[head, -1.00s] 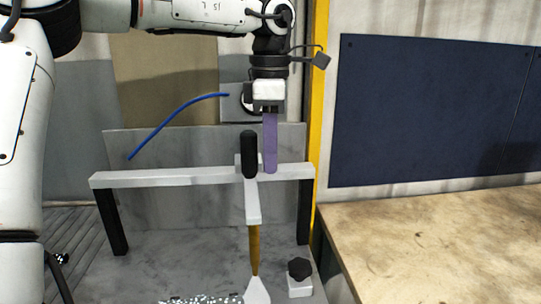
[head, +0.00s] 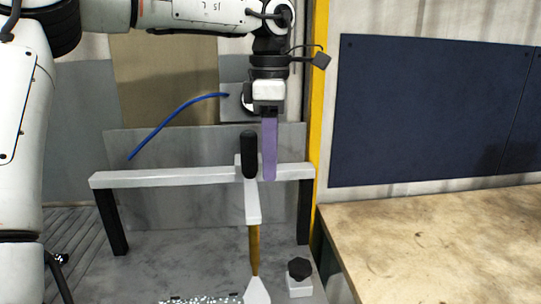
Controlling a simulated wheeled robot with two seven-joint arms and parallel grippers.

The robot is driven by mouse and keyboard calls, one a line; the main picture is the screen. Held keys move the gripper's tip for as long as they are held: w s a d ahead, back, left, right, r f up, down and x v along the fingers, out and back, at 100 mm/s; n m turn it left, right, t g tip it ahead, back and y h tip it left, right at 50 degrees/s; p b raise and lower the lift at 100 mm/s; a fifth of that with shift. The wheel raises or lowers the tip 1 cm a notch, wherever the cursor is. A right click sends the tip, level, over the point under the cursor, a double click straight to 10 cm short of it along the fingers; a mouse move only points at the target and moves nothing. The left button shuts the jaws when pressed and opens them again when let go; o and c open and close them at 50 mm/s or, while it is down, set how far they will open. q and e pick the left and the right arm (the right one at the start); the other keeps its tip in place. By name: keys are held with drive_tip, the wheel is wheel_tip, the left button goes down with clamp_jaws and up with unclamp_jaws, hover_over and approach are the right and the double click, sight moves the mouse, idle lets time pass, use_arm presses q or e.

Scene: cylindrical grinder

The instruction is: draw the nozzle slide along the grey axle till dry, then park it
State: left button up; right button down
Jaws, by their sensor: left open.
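The nozzle slide (head: 253,205) is a pale block with an upright black handle (head: 249,155). It sits toward the right end of a pale crossbar (head: 160,178). A brass tube (head: 254,248) hangs from it to a white flared nozzle (head: 257,292) at the bottom edge. Beside the nozzle, only a strip of droplet-speckled surface (head: 205,300) shows; I cannot tell how much of it is the grey axle. My left gripper (head: 269,178) has purple fingers pointing down, just right of the handle, a small gap apart in the picture. It is open and empty. My right gripper is out of view.
A black star knob (head: 299,268) on a white block stands right of the nozzle. A blue hose (head: 175,120) curves behind the crossbar. A yellow post (head: 319,100) rises right of the gripper. A wooden bench top (head: 440,240) fills the lower right and is clear.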

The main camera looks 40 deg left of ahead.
use_arm(q)
wheel_tip(320, 180, up, 10)
drive_tip(key=p, duration=0.1)
drive_tip(key=shift+r, duration=0.2)
idle(0.3)
